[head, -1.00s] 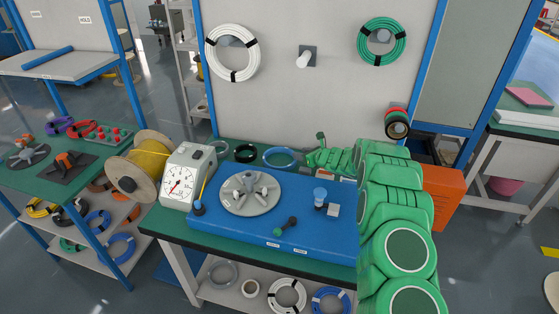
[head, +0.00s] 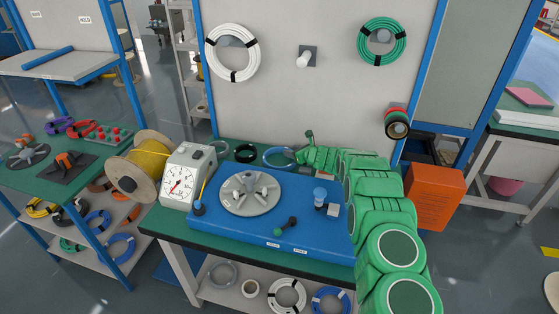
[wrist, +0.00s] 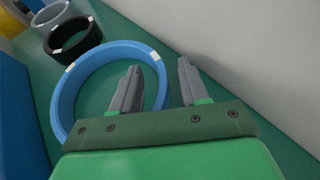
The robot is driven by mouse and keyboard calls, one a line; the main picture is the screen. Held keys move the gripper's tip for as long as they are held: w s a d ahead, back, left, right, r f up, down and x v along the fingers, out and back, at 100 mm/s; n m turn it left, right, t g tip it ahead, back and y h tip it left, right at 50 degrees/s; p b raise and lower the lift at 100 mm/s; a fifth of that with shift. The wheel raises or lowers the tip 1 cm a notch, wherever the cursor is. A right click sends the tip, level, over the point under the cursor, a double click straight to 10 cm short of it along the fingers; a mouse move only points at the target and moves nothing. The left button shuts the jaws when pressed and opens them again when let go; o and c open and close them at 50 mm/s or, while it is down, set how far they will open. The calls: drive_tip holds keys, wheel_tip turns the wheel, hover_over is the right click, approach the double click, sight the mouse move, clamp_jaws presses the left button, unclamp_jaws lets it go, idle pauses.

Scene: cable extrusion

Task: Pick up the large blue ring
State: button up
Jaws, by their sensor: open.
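The large blue ring (head: 279,157) lies flat on the green tabletop behind the blue machine block. In the wrist view the ring (wrist: 66,90) shows as a wide blue hoop with small white labels. My gripper (wrist: 158,75) is open. One finger shows over the inside of the ring and the other over the table outside its right side, with the ring's right wall between them in the picture. I cannot tell how far the fingers are above the tabletop. In the head view my gripper (head: 303,149) is small, at the ring's right edge.
A black ring (wrist: 73,37) and a grey ring (wrist: 50,12) lie beyond the blue one. The blue machine block (head: 270,215) stands in front, and the upright back panel (head: 290,105) rises behind. A dial gauge (head: 187,178) is at the left.

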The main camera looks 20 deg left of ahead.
clamp_jaws()
idle(0.3)
